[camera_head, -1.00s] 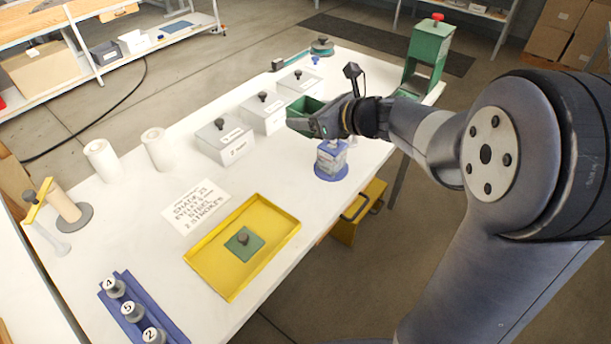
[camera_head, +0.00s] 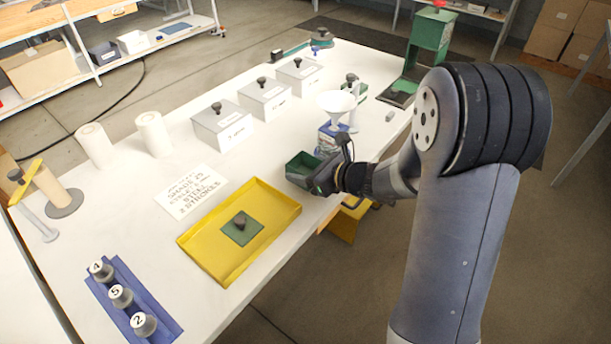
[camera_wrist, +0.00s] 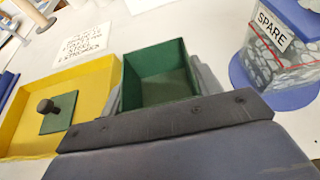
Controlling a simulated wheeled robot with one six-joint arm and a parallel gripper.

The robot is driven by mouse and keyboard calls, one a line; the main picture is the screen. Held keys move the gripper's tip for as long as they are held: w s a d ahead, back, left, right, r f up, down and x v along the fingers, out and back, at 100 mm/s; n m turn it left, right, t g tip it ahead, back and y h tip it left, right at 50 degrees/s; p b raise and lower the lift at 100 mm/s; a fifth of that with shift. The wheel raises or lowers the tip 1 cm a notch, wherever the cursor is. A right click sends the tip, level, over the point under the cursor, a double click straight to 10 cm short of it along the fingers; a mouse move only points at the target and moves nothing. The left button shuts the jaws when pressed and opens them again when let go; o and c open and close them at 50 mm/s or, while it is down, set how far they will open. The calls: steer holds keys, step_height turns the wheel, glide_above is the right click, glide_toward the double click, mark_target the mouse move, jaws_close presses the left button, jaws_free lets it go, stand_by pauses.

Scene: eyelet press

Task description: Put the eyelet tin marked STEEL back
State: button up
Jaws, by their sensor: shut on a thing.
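My gripper (camera_head: 322,181) is shut on a green open-topped tin (camera_head: 301,166), held near the table's right edge, right of the yellow tray (camera_head: 190,245). In the wrist view the tin (camera_wrist: 155,85) sits level between the fingers and looks empty inside. No marking shows on its visible sides. A green square lid (camera_head: 242,230) with a dark knob lies in the yellow tray. A printed card (camera_head: 188,190) behind the tray mentions STEEL and strokes.
A jar marked SPARE (camera_wrist: 285,50) on a blue base stands just behind the tin, a white funnel (camera_head: 336,103) above it. Grey lidded boxes (camera_head: 222,128), white rolls (camera_head: 153,133), a green press (camera_head: 428,45) and a blue rack (camera_head: 130,300) of numbered knobs stand around.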

steer(key=shift+f, duration=0.9)
steer(key=shift+f, duration=0.2)
steer(key=o, duration=1.1)
steer(key=shift+r, duration=0.1)
steer(key=shift+r, duration=0.15)
steer(key=v, duration=1.2)
